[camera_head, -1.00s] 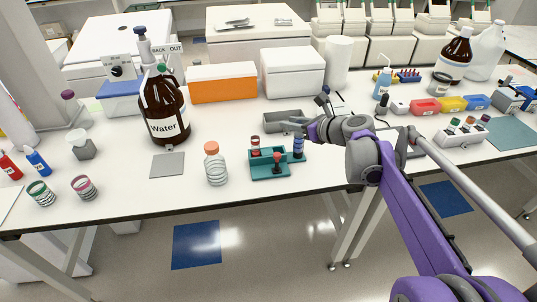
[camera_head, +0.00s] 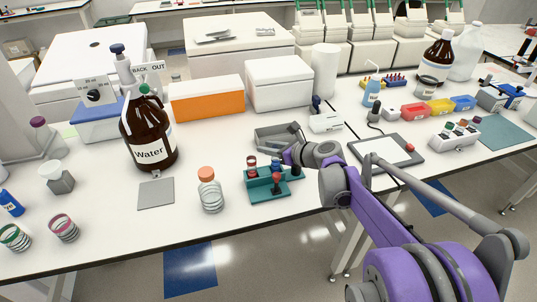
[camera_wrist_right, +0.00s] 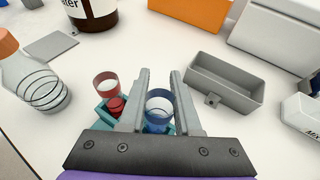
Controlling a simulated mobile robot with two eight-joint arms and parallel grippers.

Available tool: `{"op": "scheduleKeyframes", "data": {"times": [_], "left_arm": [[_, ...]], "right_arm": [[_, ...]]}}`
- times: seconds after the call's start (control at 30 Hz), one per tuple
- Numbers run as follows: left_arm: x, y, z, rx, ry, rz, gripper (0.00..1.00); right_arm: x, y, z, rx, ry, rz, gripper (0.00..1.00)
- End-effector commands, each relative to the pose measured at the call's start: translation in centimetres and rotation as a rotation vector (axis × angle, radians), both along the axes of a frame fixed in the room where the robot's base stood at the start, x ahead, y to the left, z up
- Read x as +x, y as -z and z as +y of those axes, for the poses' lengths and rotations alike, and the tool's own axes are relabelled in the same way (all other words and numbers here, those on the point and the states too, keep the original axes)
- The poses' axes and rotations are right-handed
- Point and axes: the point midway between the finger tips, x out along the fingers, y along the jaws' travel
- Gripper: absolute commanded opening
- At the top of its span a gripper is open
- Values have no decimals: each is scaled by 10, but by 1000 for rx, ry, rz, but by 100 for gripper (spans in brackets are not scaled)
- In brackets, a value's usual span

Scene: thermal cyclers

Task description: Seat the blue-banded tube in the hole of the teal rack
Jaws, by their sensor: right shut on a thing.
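The blue-banded tube (camera_head: 297,171) is upright at the right end of the teal rack (camera_head: 262,195). In the right wrist view the tube (camera_wrist_right: 158,108) shows its round open top between the fingers. My right gripper (camera_head: 292,158) is shut on it from above; in the wrist view the gripper (camera_wrist_right: 159,98) has one finger on each side of it. The tube's lower end is hidden, so I cannot tell how deep it sits. A red-banded tube (camera_head: 252,167) stands at the rack's left. My left gripper is not in view.
A grey open bin (camera_head: 275,137) is just behind the rack, right of the fingers in the wrist view. A clear bottle with an orange cap (camera_head: 210,190) stands left of the rack. The brown Water bottle (camera_head: 148,137) is farther left. The table's front edge is close to the rack.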

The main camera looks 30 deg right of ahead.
Motion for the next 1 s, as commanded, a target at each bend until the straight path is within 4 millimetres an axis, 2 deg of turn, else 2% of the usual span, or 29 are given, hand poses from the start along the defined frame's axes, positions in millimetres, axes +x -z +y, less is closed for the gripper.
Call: {"op": "scheduleKeyframes", "data": {"times": [0.03, 0.13, 0.53, 0.57, 0.7, 0.73, 1.0], "left_arm": [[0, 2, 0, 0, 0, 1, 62], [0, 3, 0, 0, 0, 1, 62], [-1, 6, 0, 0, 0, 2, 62], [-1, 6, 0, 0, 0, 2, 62], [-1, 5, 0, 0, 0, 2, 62], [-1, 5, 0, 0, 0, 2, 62], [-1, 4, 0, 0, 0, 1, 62]], "right_arm": [[0, 9, 0, 0, 0, 0, 0], [0, 20, 0, 0, 0, 0, 0], [0, 26, 0, 0, 0, 0, 0], [0, 27, 0, 0, 0, 0, 33], [0, 26, 0, 0, 0, 0, 59], [0, 25, 0, 0, 0, 0, 62], [0, 25, 0, 0, 0, 0, 62]]}}
